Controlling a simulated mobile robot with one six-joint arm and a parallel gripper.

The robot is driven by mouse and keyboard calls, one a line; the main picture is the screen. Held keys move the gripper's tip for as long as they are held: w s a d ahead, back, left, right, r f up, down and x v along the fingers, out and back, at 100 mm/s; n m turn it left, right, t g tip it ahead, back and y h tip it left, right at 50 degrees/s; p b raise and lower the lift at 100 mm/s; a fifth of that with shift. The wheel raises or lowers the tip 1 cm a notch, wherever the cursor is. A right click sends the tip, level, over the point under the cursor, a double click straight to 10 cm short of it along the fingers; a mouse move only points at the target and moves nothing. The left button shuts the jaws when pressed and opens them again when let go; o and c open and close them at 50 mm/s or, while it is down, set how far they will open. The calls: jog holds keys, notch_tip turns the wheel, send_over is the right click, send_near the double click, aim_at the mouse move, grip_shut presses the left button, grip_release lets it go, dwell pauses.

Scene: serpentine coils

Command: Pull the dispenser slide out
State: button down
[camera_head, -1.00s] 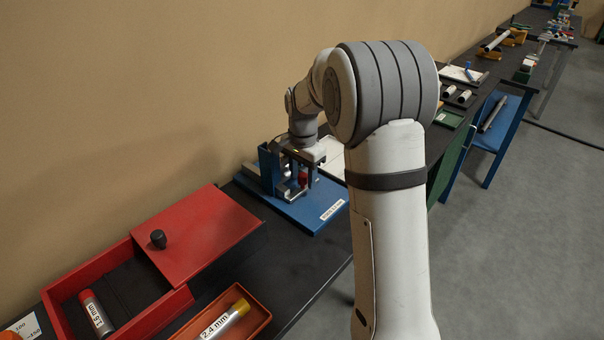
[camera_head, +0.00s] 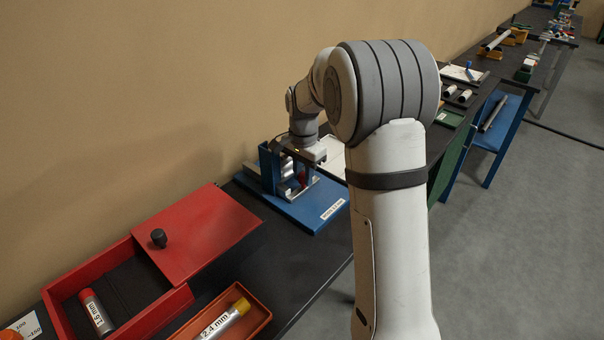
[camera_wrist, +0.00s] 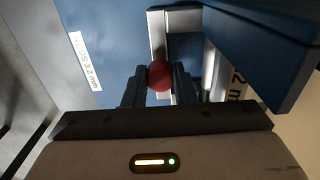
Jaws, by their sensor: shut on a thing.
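The blue dispenser (camera_head: 268,170) stands on a blue base plate (camera_head: 312,217) on the dark bench, and its upright part also shows at the right of the wrist view (camera_wrist: 265,40). Its silver slide (camera_wrist: 183,20) ends in a red ball knob (camera_wrist: 159,75). My gripper (camera_wrist: 159,82) is shut on the red knob, with one dark finger on each side of it. In the head view my wrist covers part of the slide and knob, so how far the slide stands out is hard to tell.
A labelled tube (camera_wrist: 212,72) shows beside the slide. An open red box (camera_head: 80,275) with a red lid and black knob lies nearer, next to an orange tray (camera_head: 262,318) holding a yellow-capped tube. The base plate's front part is clear.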

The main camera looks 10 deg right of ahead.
jog(key=s+d, duration=0.2)
jog(key=s+d+b, duration=0.1)
jog(key=s+d, duration=0.1)
jog(key=s, duration=0.1)
jog(key=s+d+b, duration=0.1)
jog(key=s, duration=0.1)
jog(key=shift+s+d, duration=0.4)
jog(key=c, duration=1.2)
grip_release()
notch_tip(320, 180, up, 8)
jog(key=shift+f+b, duration=0.1)
jog(key=shift+b, duration=0.2)
